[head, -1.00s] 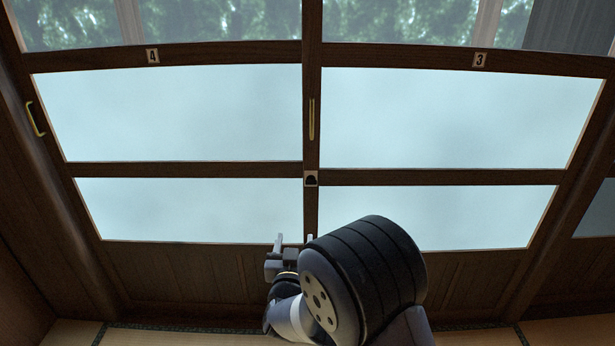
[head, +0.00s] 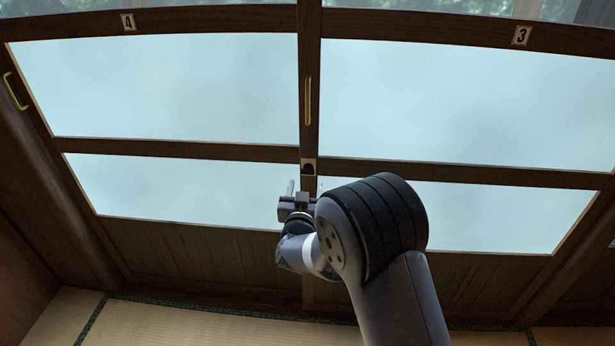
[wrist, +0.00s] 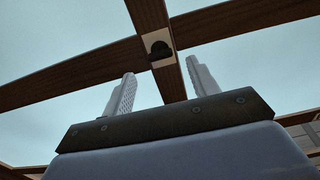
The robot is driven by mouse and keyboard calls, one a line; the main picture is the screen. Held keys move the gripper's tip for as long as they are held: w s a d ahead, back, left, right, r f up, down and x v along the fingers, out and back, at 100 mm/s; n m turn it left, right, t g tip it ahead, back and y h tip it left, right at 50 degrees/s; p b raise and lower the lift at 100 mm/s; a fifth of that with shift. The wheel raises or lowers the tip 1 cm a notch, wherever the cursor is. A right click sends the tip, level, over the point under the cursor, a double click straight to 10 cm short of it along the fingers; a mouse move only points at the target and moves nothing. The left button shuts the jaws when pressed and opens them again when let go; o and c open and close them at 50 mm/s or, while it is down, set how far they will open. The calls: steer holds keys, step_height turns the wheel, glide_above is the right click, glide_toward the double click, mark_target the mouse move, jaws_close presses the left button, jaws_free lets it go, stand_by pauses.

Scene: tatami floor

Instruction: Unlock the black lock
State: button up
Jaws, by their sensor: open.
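The black lock (head: 308,168) is a small dark knob on a pale plate, fixed to the middle post where the two sliding doors meet. It shows in the wrist view (wrist: 160,50) just beyond and between my fingertips. My gripper (head: 305,188) is open and empty, just below the lock in the head view. In the wrist view my gripper (wrist: 158,70) has its two fingers pointing up, one on each side of the post. I see no contact with the lock. My arm hides part of the right finger in the head view.
Door 4 is on the left with its number plate (head: 128,22), door 3 on the right with its plate (head: 521,36). A brass handle (head: 308,100) runs up the post above the lock. Another handle (head: 15,91) is at far left. Tatami floor (head: 200,322) lies below.

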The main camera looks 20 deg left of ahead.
mark_target(307, 174)
steer(key=shift+x, duration=2.45)
steer(key=shift+c, duration=0.2)
steer(key=c, duration=0.9)
steer(key=shift+c, duration=0.2)
